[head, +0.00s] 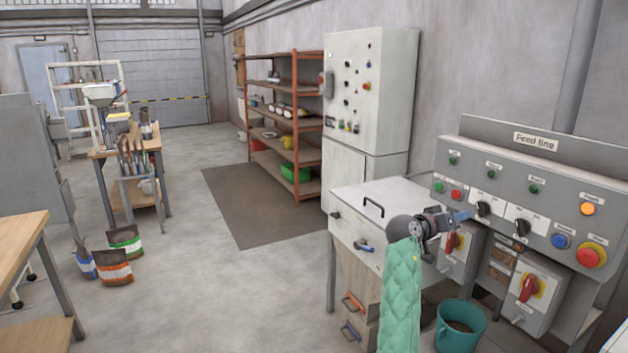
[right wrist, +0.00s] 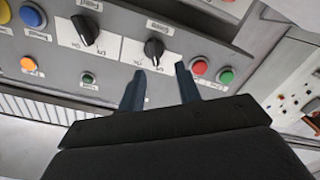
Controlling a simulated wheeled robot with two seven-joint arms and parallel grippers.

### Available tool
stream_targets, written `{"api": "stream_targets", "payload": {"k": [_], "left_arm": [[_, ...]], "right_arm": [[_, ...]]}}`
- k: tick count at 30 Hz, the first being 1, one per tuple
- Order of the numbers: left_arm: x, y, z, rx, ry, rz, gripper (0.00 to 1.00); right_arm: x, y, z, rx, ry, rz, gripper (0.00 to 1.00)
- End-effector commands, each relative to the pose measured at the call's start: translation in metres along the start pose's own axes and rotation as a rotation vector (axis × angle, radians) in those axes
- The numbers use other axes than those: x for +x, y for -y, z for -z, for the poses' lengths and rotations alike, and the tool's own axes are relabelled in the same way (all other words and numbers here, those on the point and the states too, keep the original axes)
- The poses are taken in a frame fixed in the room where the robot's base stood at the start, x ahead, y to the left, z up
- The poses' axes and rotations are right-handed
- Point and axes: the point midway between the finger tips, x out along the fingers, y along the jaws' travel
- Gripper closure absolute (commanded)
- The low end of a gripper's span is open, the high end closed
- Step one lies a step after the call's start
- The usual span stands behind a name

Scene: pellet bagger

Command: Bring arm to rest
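My right gripper (head: 464,215) is in front of the left part of the grey feed line panel (head: 520,185). In the right wrist view its two dark fingers (right wrist: 161,78) stand apart with nothing between them. A black rotary knob (right wrist: 153,50) shows just beyond the fingertips, and it also shows in the head view (head: 484,208). The fingers appear clear of it. My right arm, in a green padded sleeve, comes up from the bottom of the head view. My left gripper is not in view.
A white cabinet with a handle (head: 374,207) stands left of the arm. A teal bucket (head: 461,327) is below right. Red-handled switch boxes (head: 530,290) sit under the panel. A wooden table (head: 22,240) is at the left.

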Motion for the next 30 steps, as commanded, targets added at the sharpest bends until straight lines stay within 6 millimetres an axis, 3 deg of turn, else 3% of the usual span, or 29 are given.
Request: {"api": "stream_targets", "payload": {"k": [5,12,16,23,30], "left_arm": [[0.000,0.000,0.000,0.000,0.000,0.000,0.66],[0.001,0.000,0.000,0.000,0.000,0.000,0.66],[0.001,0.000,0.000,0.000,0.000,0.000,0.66],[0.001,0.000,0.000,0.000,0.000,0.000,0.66],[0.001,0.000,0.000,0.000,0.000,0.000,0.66]], "right_arm": [[-0.006,0.027,-0.006,0.058,0.052,0.166,0.66],[-0.045,0.073,0.007,0.146,0.068,0.464,0.66],[-0.073,0.103,-0.009,0.148,0.078,0.623,0.66],[-0.140,0.161,-0.092,0.086,0.141,0.902,0.66],[-0.206,0.195,-0.205,-0.004,0.242,1.111,0.66]]}}
